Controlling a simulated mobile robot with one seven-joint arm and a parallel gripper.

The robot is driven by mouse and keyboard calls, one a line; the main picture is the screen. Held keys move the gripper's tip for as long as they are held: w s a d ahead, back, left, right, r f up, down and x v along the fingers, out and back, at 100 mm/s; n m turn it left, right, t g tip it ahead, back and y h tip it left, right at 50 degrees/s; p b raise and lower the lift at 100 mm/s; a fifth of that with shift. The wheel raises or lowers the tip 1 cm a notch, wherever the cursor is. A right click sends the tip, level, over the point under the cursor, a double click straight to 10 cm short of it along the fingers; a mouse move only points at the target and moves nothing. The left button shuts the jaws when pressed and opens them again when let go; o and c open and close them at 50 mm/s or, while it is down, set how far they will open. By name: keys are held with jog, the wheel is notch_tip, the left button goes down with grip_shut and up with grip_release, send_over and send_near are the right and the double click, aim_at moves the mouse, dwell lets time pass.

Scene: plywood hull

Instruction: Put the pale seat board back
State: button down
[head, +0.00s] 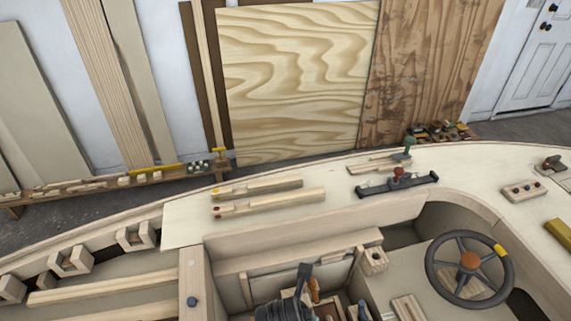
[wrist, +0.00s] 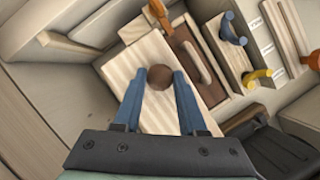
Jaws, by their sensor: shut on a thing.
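The pale seat board (wrist: 134,66) is a light, striped-grain wooden panel with a round brown knob (wrist: 160,76), seen in the wrist view. My gripper (wrist: 160,82) has its blue fingers on both sides of the knob and is shut on it. The fingers and the dark gripper body cover the near part of the board. I cannot tell whether the board rests on something or hangs clear. In the head view my dark wrist is low in the middle, inside the hull, and hides the board or most of it.
Beside the board are an orange-handled tool (wrist: 158,13), a blue-handled tool (wrist: 233,28) and a yellow-handled one (wrist: 257,76). In the head view a steering wheel (head: 469,261) stands to the right.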

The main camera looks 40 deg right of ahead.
jog(key=shift+w+a+f, duration=0.2)
jog(key=shift+w+a, duration=0.2)
jog(key=shift+a, duration=0.25)
jog(key=shift+w+a+f, duration=0.2)
jog(key=shift+w+a, duration=0.2)
jog(key=shift+a, duration=0.2)
notch_tip(320, 180, down, 10)
jog(key=b, duration=0.3)
jog(key=shift+d+r, duration=0.1)
jog(key=shift+w+a+f, duration=0.1)
jog(key=shift+a+f, duration=0.1)
jog(key=shift+f, duration=0.3)
jog(key=shift+c, duration=2.3)
grip_release()
